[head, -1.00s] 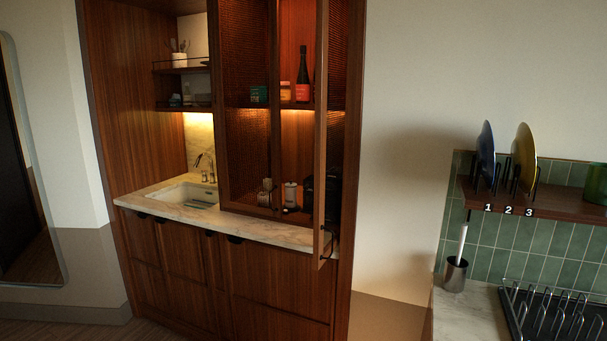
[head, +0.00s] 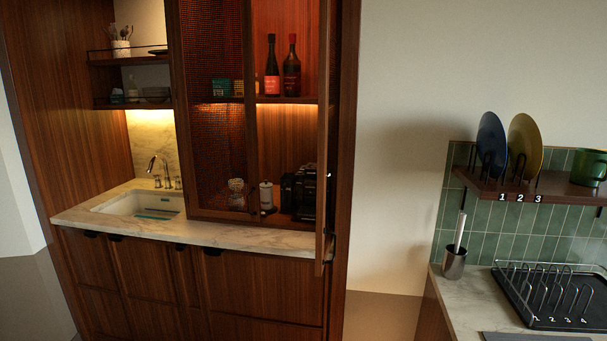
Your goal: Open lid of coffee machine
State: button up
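A black coffee machine (head: 304,193) stands on the bottom board inside the wooden cabinet, at the right end. It is partly hidden by the edge of the open cabinet door (head: 322,150), so I cannot tell how its lid stands. A white cylindrical container (head: 266,196) stands to its left. My gripper is not in view.
The right cabinet door stands open, edge towards me. The marble counter (head: 130,225) with the sink (head: 150,204) runs left. Bottles (head: 291,68) stand on the shelf above. At right are a wall shelf (head: 560,188) with plates and a dish rack (head: 545,298).

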aim_at(310, 169)
jog(key=i+j, duration=0.35)
jog(key=i, duration=0.2)
jog(key=i+j, duration=0.35)
jog(key=i, duration=0.15)
jog(key=i+j, duration=0.35)
jog(key=i, duration=0.2)
jog(key=i+j, duration=0.35)
jog(key=i, duration=0.15)
jog(key=i+j+u, duration=0.1)
jog(key=i+j, duration=0.25)
jog(key=i, duration=0.2)
